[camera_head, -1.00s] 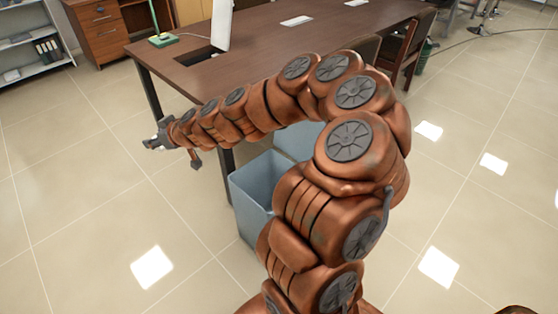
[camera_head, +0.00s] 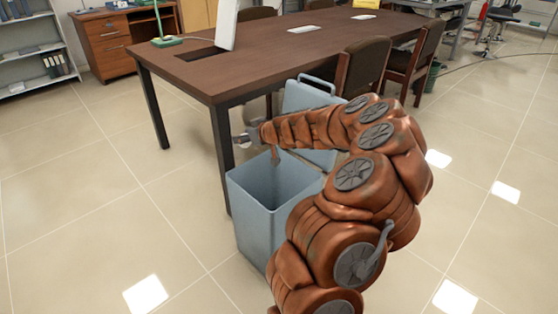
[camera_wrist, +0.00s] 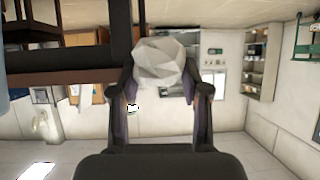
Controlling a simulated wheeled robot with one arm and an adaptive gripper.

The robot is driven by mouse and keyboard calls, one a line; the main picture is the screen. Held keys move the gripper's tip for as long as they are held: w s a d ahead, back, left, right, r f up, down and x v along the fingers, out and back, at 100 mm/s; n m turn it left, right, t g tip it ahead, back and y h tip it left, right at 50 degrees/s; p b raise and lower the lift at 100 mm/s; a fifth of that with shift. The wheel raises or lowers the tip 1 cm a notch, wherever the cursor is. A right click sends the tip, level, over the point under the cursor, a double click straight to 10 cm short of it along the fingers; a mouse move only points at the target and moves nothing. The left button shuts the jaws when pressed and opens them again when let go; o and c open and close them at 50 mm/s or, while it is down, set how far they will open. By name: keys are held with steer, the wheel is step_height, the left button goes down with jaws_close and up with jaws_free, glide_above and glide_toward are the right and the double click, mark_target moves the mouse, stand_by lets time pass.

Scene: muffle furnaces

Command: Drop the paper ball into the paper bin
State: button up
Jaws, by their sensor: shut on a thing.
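The paper ball (camera_wrist: 160,62) is white and crumpled. In the wrist view it sits between the two fingertips of my gripper (camera_wrist: 160,82), which is shut on it. In the head view my gripper (camera_head: 242,139) is at the end of my arm, above the back left of the bin and close to the table edge; the ball is hard to make out there. The paper bin (camera_head: 275,225) is a blue-grey, open-topped box on the floor. Its inside looks empty where visible, and my arm hides its right side.
A brown table (camera_head: 290,50) stands right behind the bin, with a dark leg (camera_head: 222,150) near it. Chairs (camera_head: 362,68) line the table's right side. The tiled floor at left is clear.

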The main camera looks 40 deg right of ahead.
steer(key=shift+m+h, duration=0.3)
steer(key=s+d+f+b, duration=0.1)
steer(key=d+f+b, duration=0.1)
steer(key=d+b, duration=0.1)
steer(key=s+d+f+b, duration=0.1)
steer(key=d+f+b, duration=0.2)
steer(key=d, duration=0.1)
steer(key=s+d+f+b, duration=0.1)
steer(key=d+f+b, duration=0.1)
steer(key=d+b, duration=0.1)
steer(key=shift+s+d+f, duration=0.35)
steer(key=shift+s+d, duration=0.05)
steer(key=shift+d, duration=0.3)
steer(key=shift+f+b, duration=0.55)
steer(key=shift+f, duration=2.35)
steer(key=o, duration=0.8)
steer(key=v, duration=1.2)
